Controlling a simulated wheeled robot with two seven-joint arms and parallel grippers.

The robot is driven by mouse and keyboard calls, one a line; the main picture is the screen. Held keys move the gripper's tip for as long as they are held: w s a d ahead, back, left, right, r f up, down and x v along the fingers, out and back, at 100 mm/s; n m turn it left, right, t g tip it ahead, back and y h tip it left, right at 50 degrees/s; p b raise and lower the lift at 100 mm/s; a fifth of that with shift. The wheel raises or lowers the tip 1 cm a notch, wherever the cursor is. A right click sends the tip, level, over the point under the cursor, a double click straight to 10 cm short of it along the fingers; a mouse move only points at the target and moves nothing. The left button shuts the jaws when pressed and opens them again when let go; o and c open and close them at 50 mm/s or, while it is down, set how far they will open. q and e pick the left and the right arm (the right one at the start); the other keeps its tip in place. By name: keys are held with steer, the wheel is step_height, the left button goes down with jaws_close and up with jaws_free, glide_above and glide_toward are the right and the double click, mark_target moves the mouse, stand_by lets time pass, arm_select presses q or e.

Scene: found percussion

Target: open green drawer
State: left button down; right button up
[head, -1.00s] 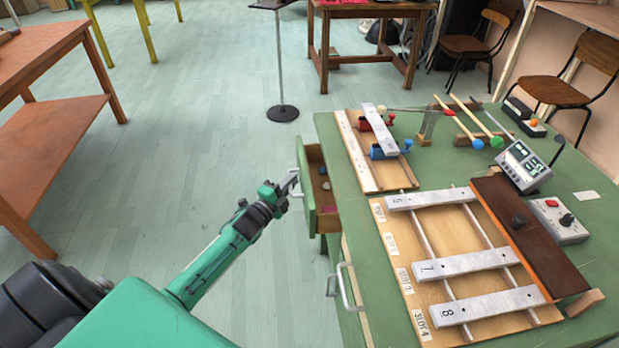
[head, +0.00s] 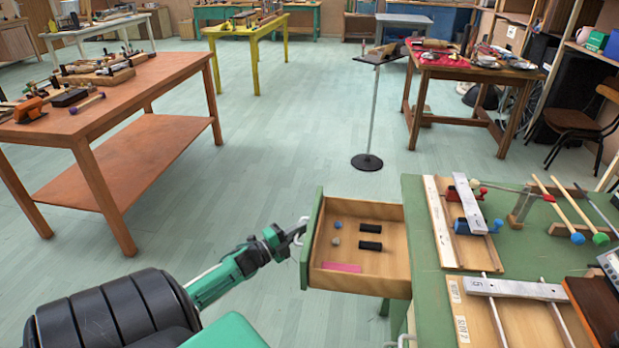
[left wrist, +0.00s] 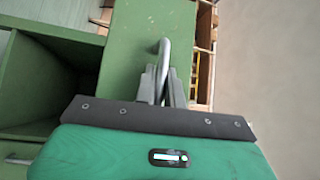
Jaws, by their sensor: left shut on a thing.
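The green-fronted drawer (head: 312,240) stands well out from the left side of the green table (head: 425,200). Its wooden inside shows two black cylinders, a pink flat piece, and small blue and grey bits. My left gripper (head: 300,230) is shut on the drawer's metal handle, at the outer face of the front. In the left wrist view the handle (left wrist: 164,60) runs between the fingers of the gripper (left wrist: 163,88), against the green drawer front (left wrist: 130,50). My right gripper is not in view.
Metal bars, a wooden frame and mallets (head: 560,205) lie on the green table. An orange-brown table (head: 150,75) stands at the left, a thin stand (head: 367,162) beyond the drawer. The floor between them is clear.

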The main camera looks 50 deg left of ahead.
arm_select(q)
steer(key=shift+s+a+f, duration=0.1)
steer(key=shift+s+a, duration=0.05)
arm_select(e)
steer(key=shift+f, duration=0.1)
arm_select(q)
steer(key=c, duration=1.8)
jaws_free()
steer(key=shift+o, duration=0.2)
steer(key=s+a+f, duration=0.1)
steer(key=s, duration=1.2)
steer(key=shift+s+a+f, duration=0.25)
steer(key=shift+a+f, duration=0.1)
steer(key=shift+a, duration=0.05)
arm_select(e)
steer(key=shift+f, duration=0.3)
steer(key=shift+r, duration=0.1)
